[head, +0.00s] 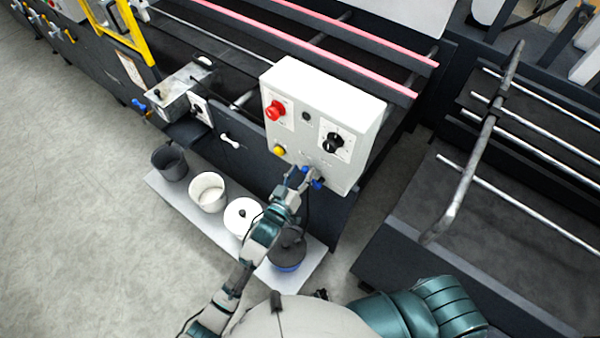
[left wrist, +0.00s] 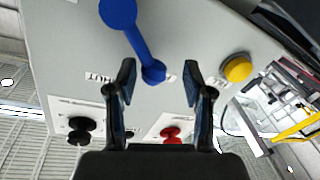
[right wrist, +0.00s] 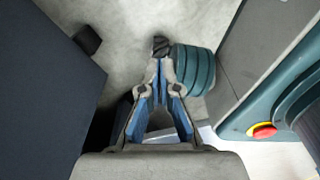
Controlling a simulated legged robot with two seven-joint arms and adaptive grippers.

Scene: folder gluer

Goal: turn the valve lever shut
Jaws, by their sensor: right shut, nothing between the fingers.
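The blue valve lever (left wrist: 134,42) is on the pale front panel of the control box (head: 330,110), low on its face. In the left wrist view, its arm runs from a small round end between my fingertips up-left to a bigger round end at the top edge. A printed label reading SHUT (left wrist: 102,77) is beside it, partly behind a finger. My left gripper (left wrist: 158,80) is open, one finger on each side of the lever's small end; contact cannot be told. In the head view the lever (head: 312,178) is partly hidden by the gripper. My right gripper (right wrist: 160,48) is shut and empty, away from the panel.
The box also carries a red button (head: 275,110), a black knob (head: 333,142) and a yellow button (head: 279,150). A dark machine frame (head: 400,240) is at the right.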

